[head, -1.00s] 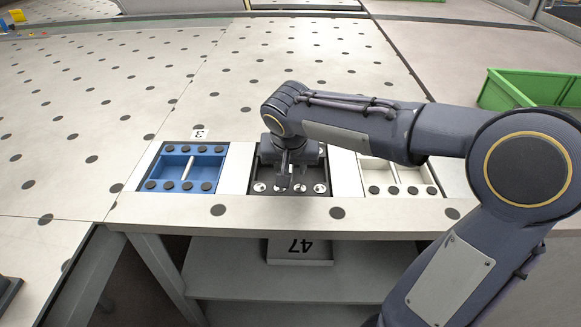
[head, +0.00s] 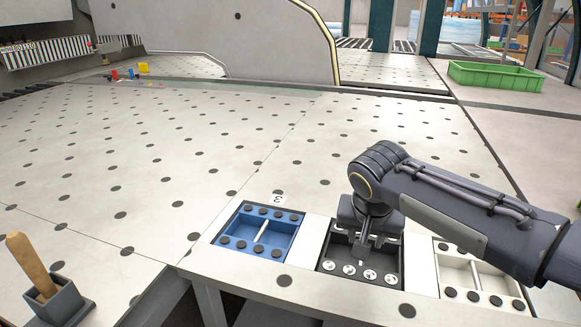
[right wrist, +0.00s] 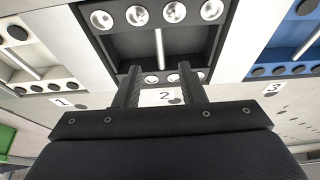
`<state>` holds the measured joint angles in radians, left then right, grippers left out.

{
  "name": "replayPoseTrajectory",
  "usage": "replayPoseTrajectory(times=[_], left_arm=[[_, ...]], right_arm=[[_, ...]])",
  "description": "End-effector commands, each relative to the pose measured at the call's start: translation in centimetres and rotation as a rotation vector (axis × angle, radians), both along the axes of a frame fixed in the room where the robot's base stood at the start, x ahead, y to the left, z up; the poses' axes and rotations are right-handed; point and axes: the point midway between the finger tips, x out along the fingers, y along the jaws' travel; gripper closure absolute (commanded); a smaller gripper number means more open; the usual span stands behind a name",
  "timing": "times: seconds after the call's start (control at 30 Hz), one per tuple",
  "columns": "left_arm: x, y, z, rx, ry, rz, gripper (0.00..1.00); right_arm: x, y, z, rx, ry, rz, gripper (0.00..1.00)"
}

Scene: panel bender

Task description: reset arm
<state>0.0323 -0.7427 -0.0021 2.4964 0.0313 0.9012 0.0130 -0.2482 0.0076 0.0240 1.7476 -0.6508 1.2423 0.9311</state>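My right gripper (head: 368,248) hangs over the black middle tray (head: 330,252) in the head view. In the right wrist view its two fingers (right wrist: 160,82) stand apart with nothing between them. The black tray there (right wrist: 185,45) holds rows of silver round pieces and a light bar. A card marked 2 (right wrist: 165,96) shows beyond the fingers. Whether the fingertips touch the tray I cannot tell. My right arm comes in from the right and partly covers the tray and a white tray. My left gripper is in neither view.
A blue tray (head: 290,235) sits left of the black one, and a white tray (head: 455,268) sits right of it. A wooden handle (head: 32,265) stands in a grey holder (head: 55,305) at lower left. A green crate (head: 495,77) is at the back right. The dotted table (head: 150,150) is largely clear.

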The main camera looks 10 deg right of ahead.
Motion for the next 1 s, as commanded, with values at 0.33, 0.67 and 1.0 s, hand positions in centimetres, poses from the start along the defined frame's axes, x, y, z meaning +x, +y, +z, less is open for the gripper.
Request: replayPoseTrajectory(times=[0.33, 0.67, 1.0], left_arm=[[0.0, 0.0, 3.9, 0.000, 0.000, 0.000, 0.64], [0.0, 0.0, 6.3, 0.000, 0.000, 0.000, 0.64], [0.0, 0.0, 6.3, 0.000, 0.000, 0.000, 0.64]], right_arm=[[-11.1, 0.7, -0.4, 0.209, -0.009, 0.253, 0.63], [-18.7, 5.0, -2.6, 0.345, -0.171, 0.456, 0.63], [-19.0, 5.4, -2.9, 0.351, -0.188, 0.469, 0.63]])
